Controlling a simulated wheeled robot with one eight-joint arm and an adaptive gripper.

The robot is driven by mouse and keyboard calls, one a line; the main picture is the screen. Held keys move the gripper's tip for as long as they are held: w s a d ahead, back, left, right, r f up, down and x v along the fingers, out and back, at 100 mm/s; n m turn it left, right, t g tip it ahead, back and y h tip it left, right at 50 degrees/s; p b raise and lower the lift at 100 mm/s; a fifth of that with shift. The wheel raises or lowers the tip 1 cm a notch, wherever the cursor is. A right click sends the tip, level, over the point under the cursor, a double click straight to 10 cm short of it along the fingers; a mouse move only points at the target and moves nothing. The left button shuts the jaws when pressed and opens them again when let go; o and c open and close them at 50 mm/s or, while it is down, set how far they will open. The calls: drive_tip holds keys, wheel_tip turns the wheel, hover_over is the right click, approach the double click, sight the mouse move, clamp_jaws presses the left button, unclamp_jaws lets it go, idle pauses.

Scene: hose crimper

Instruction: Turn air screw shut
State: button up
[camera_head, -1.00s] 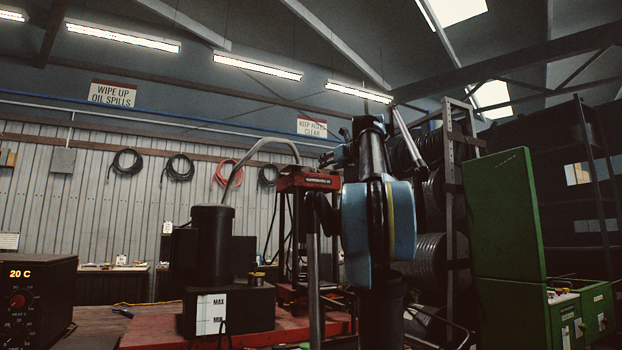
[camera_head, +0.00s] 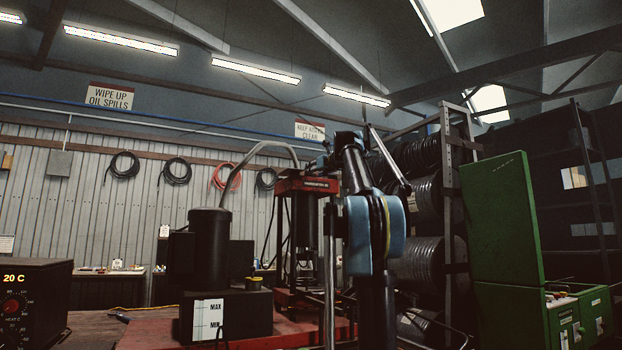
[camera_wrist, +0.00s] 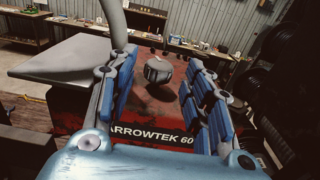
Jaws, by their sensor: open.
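The air screw appears to be the dark grey round knob (camera_wrist: 158,70) on the worn red top of the press (camera_wrist: 150,112) in the wrist view. My gripper (camera_wrist: 162,57) is open, its two blue-padded fingers on either side of the knob in the picture. The gap between them holds nothing, and I see no finger touching the knob. How far the fingertips stand above it is hard to tell. In the head view the red press head (camera_head: 306,184) stands behind my arm; the knob cannot be made out there.
A grey hose (camera_wrist: 115,22) rises left of the knob, beside a pale flat panel (camera_wrist: 62,62). In the head view a black pump unit (camera_head: 210,250) with a curved hose stands left of the press. Hose reels (camera_head: 412,190) and a green cabinet (camera_head: 500,220) are at the right.

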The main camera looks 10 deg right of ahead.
drive_tip(key=shift+x, duration=2.3)
drive_tip(key=c, duration=1.1)
